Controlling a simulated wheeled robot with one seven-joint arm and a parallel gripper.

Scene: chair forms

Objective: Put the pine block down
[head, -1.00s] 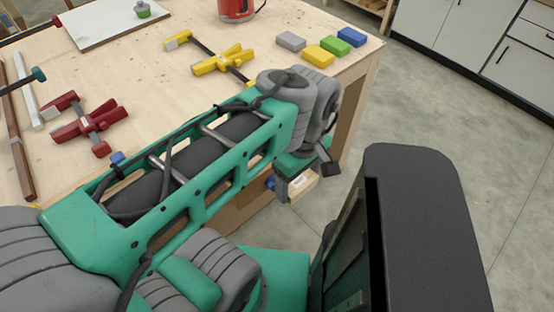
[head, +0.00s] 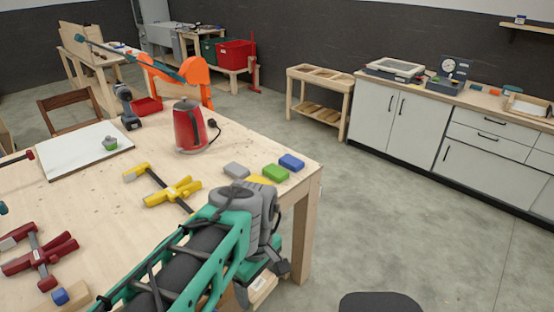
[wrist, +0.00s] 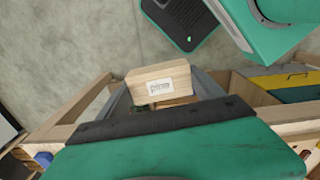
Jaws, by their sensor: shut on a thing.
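The pine block (wrist: 158,82) is a pale wooden block with a white printed label. In the wrist view it sits between the fingers of my gripper (wrist: 163,97), which is shut on it. In the head view the block (head: 262,287) shows only partly below my gripper (head: 266,273), beside the near right edge of the wooden workbench (head: 95,205). It is held out past the edge, lower than the benchtop. The arm hides part of it.
Grey, yellow, green and blue blocks (head: 291,162) lie near the bench corner. Yellow clamps (head: 172,192), a red kettle (head: 189,127), a white board (head: 80,155) and red clamps (head: 40,255) are also on the bench. Bare benchtop lies between the clamps. Open floor (head: 400,215) is to the right.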

